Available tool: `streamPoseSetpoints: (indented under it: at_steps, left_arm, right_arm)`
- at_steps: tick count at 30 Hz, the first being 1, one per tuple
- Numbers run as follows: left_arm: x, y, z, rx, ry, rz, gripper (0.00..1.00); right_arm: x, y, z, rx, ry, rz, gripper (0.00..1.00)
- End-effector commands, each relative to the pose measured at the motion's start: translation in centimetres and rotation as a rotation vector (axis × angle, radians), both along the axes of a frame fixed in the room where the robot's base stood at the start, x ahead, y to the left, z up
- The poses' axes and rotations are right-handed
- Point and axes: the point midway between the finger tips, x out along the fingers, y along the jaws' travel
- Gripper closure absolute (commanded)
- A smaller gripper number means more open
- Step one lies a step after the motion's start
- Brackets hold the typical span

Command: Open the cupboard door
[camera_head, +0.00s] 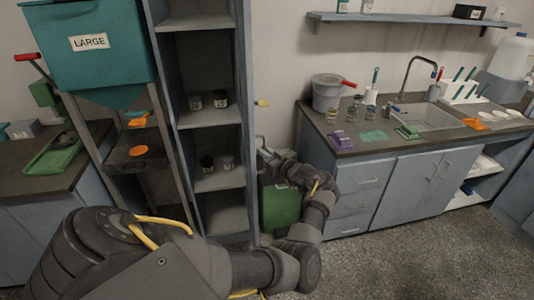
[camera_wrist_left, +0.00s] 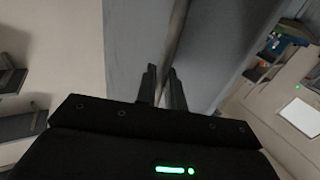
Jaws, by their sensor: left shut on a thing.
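The tall grey cupboard (camera_head: 206,22) stands left of centre in the head view, with its shelves exposed. Its door (camera_head: 246,75) stands swung open at the cupboard's right side, seen nearly edge-on. My left arm reaches across the front, and my left gripper (camera_head: 265,149) is at the door's outer side, around mid-height. In the left wrist view the two fingers (camera_wrist_left: 164,88) are close together against the grey door (camera_wrist_left: 138,35), shut on part of it. My right gripper is not in view.
Dark and pale jars (camera_head: 221,98) stand on the cupboard shelves. A teal hopper marked LARGE (camera_head: 90,68) is at the left. A green bin (camera_head: 281,207) stands on the floor beside the door. A sink counter (camera_head: 350,152) is at the right, with clear floor in front.

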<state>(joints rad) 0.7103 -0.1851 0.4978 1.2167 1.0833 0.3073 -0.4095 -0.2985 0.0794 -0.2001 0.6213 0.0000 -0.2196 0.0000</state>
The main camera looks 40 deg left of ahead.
Motion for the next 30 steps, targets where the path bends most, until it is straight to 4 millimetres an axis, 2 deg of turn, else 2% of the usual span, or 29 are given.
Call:
streamPoseSetpoints:
  at_steps: [1,5,6,9,23,26,30]
  left_arm:
    - [0.1,0.3,0.6,0.01,-0.009,0.0,1.0]
    - [0.2,0.3,0.7,0.011,-0.01,-0.002,1.0]
    - [0.3,0.3,0.7,0.012,-0.011,-0.002,0.87]
    - [0.3,0.1,0.6,0.01,-0.01,-0.004,0.76]
    - [0.4,-0.3,0.3,0.005,-0.005,-0.007,0.76]
    - [0.3,-0.9,0.3,0.004,-0.005,-0.007,0.76]
    - [0.2,-3.0,0.4,0.002,-0.006,-0.007,0.76]
  right_arm:
    - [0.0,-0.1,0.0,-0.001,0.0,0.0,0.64]
    - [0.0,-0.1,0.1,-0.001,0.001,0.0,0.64]
    - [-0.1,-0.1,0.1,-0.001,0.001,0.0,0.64]
    - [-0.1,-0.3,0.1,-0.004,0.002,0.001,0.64]
    - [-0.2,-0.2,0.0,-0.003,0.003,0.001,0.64]
    - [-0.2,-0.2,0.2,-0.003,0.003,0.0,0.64]
    - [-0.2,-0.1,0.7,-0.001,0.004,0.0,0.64]
